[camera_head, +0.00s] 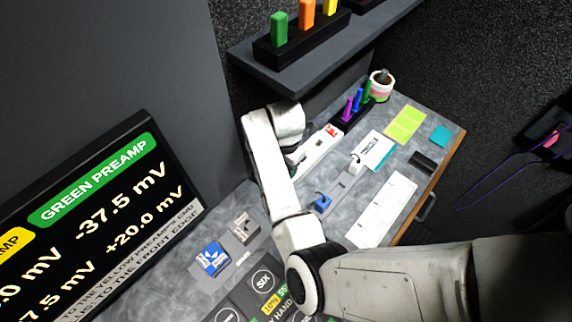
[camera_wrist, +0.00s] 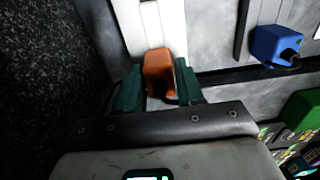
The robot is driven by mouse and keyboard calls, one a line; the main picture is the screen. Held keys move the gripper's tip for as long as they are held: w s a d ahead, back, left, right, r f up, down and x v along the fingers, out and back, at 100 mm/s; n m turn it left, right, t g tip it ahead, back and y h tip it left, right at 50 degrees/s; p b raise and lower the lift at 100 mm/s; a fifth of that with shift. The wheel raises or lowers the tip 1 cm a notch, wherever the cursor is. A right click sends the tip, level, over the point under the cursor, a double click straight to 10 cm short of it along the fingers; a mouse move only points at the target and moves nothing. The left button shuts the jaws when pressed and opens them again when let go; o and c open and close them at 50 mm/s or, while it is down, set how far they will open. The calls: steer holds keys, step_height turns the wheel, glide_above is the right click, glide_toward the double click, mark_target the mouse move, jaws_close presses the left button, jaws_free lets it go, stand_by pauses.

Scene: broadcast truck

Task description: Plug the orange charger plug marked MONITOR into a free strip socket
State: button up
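The orange plug (camera_wrist: 158,72) sits between the two teal fingers of my gripper (camera_wrist: 160,88) in the wrist view. The fingers lie close against both its sides, so my gripper looks shut on it. The plug overlaps the near end of the white power strip (camera_wrist: 149,25); I cannot tell whether it is seated in a socket, and its marking is not readable. In the head view the strip (camera_head: 318,152) has a red switch at its far end. My arm hides the plug and most of my gripper there.
A blue plug (camera_head: 323,202) and a white plug (camera_head: 357,161) stand on a grey rail right of the strip. A dark shelf (camera_head: 300,68) overhangs the back of the bench. A monitor (camera_head: 100,225) stands at left. A white paper sheet (camera_head: 382,210) lies near the bench edge.

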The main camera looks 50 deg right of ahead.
steer(key=o, duration=0.5)
steer(key=shift+r+b, duration=0.4)
steer(key=shift+r, duration=3.4)
